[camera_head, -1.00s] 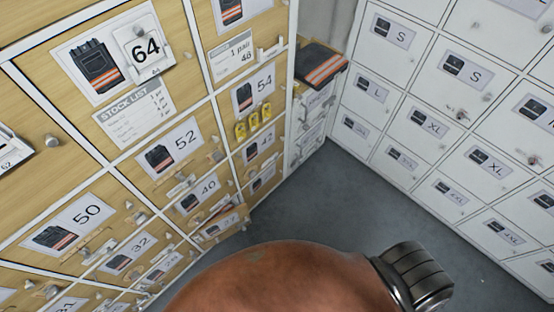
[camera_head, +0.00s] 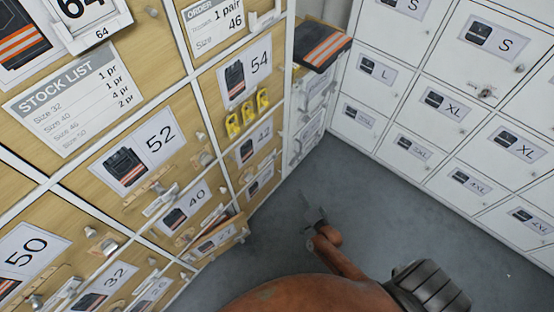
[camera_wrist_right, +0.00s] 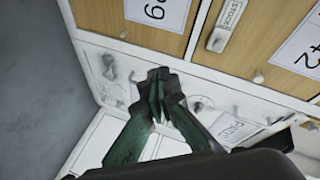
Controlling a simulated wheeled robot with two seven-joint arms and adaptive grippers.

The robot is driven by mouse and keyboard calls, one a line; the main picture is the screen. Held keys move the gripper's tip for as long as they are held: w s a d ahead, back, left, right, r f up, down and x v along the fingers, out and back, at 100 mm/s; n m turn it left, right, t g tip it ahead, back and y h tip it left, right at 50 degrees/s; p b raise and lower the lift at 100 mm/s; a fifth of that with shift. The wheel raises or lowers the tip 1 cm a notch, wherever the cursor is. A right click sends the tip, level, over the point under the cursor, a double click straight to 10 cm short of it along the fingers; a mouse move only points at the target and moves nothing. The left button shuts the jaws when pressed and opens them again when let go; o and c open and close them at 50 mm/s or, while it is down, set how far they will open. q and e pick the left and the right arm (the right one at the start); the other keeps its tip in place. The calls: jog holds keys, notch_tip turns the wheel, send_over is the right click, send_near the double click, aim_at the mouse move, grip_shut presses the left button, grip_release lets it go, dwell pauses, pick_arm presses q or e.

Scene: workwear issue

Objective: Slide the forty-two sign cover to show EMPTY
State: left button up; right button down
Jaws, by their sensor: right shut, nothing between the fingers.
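The forty-two door has a label (camera_head: 252,146) with a dark garment picture and 42, below the yellow tags in the head view. Its sign cover is too small to read there. In the right wrist view a label reading 42 (camera_wrist_right: 303,45) is at the right, tilted. A small sign reading STOCK (camera_wrist_right: 226,25) is on the wood to its left; I cannot tell for certain that it is the forty-two sign. My right gripper (camera_wrist_right: 160,88) is shut and empty, apart from the sign. In the head view the right gripper (camera_head: 315,220) is over the floor, right of the wooden doors. My left gripper is out of view.
Wooden doors with knobs and sign holders, such as the 52 label (camera_head: 140,155), fill the left. White lockers (camera_head: 440,110) line the right. A folded dark garment with orange stripes (camera_head: 322,47) lies on a white unit. Grey floor (camera_head: 350,185) is open between them.

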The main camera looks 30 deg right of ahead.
aim_at(274, 157)
pick_arm(q)
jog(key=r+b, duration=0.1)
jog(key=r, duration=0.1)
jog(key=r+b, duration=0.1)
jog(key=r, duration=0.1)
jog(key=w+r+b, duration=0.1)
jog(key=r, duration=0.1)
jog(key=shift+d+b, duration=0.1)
jog(key=shift+b, duration=0.2)
pick_arm(e)
jog(key=w+d+r+m+t+h, duration=0.2)
jog(key=w+r+m+t, duration=0.1)
jog(key=w+r+m, duration=0.2)
notch_tip(274, 157, up, 3)
jog(key=w, duration=0.2)
jog(key=shift+w+f, duration=0.2)
jog(key=shift+w, duration=0.1)
pick_arm(q)
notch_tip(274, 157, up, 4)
jog(key=b, duration=0.2)
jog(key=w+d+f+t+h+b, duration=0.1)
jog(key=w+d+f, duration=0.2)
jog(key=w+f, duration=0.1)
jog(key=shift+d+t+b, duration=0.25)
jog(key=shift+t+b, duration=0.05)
jog(key=shift+b, duration=0.1)
pick_arm(e)
jog(key=w+a, duration=0.2)
jog(key=w, duration=0.7)
jog(key=shift+w+f, duration=0.1)
